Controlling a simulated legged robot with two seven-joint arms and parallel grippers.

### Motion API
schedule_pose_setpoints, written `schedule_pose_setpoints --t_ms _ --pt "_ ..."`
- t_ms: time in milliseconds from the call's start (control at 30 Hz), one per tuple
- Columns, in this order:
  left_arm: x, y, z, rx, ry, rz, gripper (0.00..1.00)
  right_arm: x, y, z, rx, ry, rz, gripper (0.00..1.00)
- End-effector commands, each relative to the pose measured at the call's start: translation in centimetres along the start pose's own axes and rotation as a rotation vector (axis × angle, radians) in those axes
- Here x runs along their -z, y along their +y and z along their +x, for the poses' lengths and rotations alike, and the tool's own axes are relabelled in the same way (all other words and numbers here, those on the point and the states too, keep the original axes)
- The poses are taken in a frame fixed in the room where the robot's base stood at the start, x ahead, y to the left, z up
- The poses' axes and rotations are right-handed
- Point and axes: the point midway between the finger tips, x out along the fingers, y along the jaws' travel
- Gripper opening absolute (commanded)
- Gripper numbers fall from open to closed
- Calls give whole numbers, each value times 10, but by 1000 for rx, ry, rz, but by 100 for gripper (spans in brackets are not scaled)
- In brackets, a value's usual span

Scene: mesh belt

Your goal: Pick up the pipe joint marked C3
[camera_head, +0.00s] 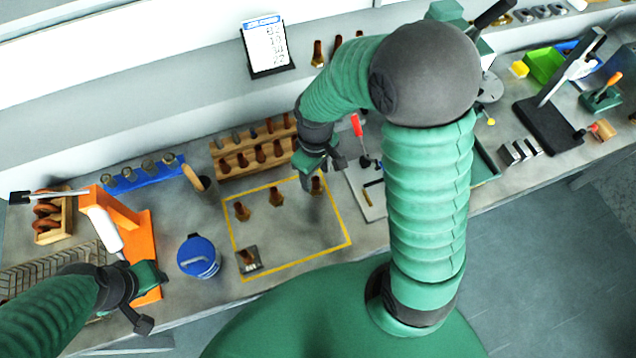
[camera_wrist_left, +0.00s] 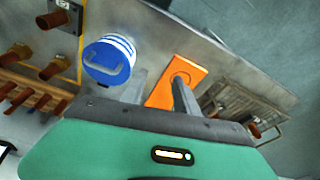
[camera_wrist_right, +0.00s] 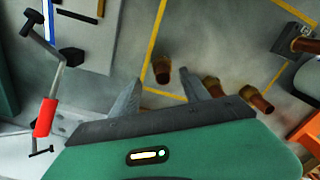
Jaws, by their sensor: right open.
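Several brown pipe joints stand in and by the yellow outlined area: one on the right (camera_head: 316,185), one in the middle (camera_head: 276,196), one on the left (camera_head: 242,211). Another (camera_head: 248,258) stands on a small dark plate in the front corner. No C3 mark is legible on any. My right gripper (camera_head: 326,164) is open above the right-hand joint; in the right wrist view this joint (camera_wrist_right: 162,68) shows just beyond and between the fingertips (camera_wrist_right: 158,88), not gripped. My left gripper (camera_head: 146,300) is open and empty over the left bench; its fingers (camera_wrist_left: 158,88) stand apart.
A wooden rack (camera_head: 253,150) with more brown pieces stands behind the area. A blue-lidded container (camera_head: 198,256) and an orange press (camera_head: 140,225) stand left. A red-handled clamp (camera_head: 357,126) is close right of my right gripper. Bare bench shows inside the yellow outline.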

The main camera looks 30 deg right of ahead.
Motion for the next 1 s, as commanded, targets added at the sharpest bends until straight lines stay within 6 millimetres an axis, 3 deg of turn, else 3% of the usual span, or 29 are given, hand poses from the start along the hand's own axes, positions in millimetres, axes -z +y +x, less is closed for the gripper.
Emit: schedule_pose_setpoints --t_ms 200,467,867,1000 --pt "1 0 -2 0 0 0 36 -3 2 36 -1 -3 -1 54" --pt "0 0 -2 0 0 -1 36 -3 4 41 0 0 0 54" --pt "0 0 -2 0 0 0 36 -3 4 41 0 -1 -1 2" --pt "0 0 -2 0 0 0 36 -3 4 41 0 -1 -1 0"
